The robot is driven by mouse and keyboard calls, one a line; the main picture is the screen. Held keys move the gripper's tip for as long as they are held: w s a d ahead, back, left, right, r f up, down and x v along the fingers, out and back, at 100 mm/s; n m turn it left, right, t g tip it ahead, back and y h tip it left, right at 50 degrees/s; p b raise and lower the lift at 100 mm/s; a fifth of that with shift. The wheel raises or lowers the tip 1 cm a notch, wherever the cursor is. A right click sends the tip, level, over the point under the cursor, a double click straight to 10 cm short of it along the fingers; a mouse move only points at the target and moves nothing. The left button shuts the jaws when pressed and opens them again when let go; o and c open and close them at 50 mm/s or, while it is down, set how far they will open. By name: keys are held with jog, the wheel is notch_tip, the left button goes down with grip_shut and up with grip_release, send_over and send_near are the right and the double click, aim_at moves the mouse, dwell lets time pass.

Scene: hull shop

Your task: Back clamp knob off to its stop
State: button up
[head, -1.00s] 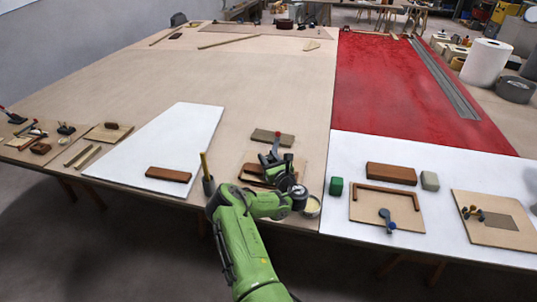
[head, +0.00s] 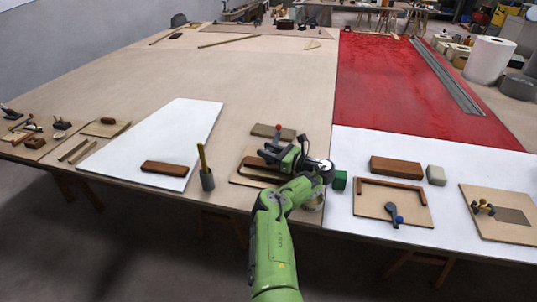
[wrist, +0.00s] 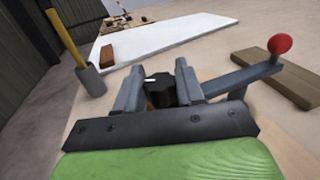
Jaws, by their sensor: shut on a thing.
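My gripper (wrist: 160,90) is shut on a dark, faceted clamp knob (wrist: 160,95), with one finger on each side in the wrist view. A grey bar (wrist: 240,79) runs right from behind the right finger to a red ball (wrist: 281,43). In the head view my gripper (head: 268,155) is low over a tan board (head: 241,178) near the table's front edge, and the red ball (head: 278,127) stands just behind it. My gripper hides the knob there. The knob's stop cannot be made out.
A grey cup (head: 207,181) with a yellow stick stands left of my gripper. A brown flat block (head: 272,131) lies behind. A white panel (head: 190,125) lies left.

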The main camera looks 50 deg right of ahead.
dwell(0.3)
jog(key=o, duration=1)
jog(key=shift+c, duration=0.2)
jog(key=shift+r, duration=0.1)
jog(key=s+p, duration=0.1)
jog(key=p, duration=0.1)
jog(key=s+p, duration=0.2)
jog(key=shift+d+r, duration=0.2)
jog(key=shift+r, duration=0.15)
jog(key=s+p, duration=0.2)
jog(key=p, duration=0.4)
jog(key=shift+s, duration=0.2)
jog(key=s+d+p, duration=0.1)
jog(key=s+p, duration=0.6)
jog(key=s, duration=0.3)
jog(key=shift+s+d+f, duration=0.15)
jog(key=shift+f, duration=0.25)
